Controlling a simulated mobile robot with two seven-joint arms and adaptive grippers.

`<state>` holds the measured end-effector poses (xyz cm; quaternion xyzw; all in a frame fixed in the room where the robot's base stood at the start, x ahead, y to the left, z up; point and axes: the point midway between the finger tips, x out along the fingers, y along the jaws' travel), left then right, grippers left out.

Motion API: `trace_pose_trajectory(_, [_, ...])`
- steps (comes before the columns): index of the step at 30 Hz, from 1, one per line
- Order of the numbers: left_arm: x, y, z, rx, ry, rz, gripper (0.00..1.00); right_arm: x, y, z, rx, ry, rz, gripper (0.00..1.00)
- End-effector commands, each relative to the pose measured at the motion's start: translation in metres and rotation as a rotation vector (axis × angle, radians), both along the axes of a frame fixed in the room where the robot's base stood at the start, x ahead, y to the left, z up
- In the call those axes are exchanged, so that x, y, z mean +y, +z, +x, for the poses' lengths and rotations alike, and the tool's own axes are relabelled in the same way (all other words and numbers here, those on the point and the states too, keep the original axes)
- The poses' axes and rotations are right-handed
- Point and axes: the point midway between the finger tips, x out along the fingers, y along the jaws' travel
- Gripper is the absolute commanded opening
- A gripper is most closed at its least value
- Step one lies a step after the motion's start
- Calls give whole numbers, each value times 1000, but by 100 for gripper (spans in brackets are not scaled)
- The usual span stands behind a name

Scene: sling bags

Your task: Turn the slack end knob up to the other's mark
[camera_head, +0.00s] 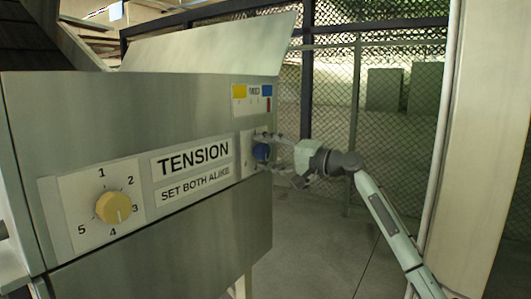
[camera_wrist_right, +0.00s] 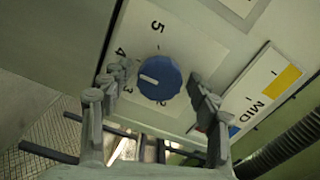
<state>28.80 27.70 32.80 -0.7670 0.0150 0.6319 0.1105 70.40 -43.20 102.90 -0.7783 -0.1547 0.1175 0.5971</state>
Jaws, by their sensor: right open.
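The yellow knob (camera_head: 114,207) sits on a white dial plate numbered 1 to 5 at the near left of the machine. Its white mark points down, slightly right, near 4. The blue knob (camera_wrist_right: 159,85) is on a similar plate at the far end; it also shows in the head view (camera_head: 262,152). Its white mark points left in the wrist view, below the 4; the numeral beside it is partly hidden by a finger. My right gripper (camera_wrist_right: 150,88) is open, its fingers on either side of the blue knob with visible gaps. My left gripper is not in view.
A sign (camera_head: 191,158) reading TENSION, SET BOTH ALIKE lies between the knobs. A colour-striped MID label (camera_wrist_right: 265,92) is close beside the right gripper's finger. A mesh fence (camera_head: 390,130) stands behind, and a pale post (camera_head: 490,150) is at the right.

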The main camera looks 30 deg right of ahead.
Motion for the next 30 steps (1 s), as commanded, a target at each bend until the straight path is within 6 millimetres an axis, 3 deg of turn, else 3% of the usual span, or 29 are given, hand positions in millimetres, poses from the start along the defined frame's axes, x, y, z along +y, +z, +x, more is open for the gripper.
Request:
trace_pose_trajectory(8, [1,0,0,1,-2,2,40,-5,-2,-11,3,0,0,61])
trace_pose_trajectory(21, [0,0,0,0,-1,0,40,-37,-2,-91,3,-1,0,61])
trace_pose_trajectory(30, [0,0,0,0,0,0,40,-46,-1,-111,2,1,0,61])
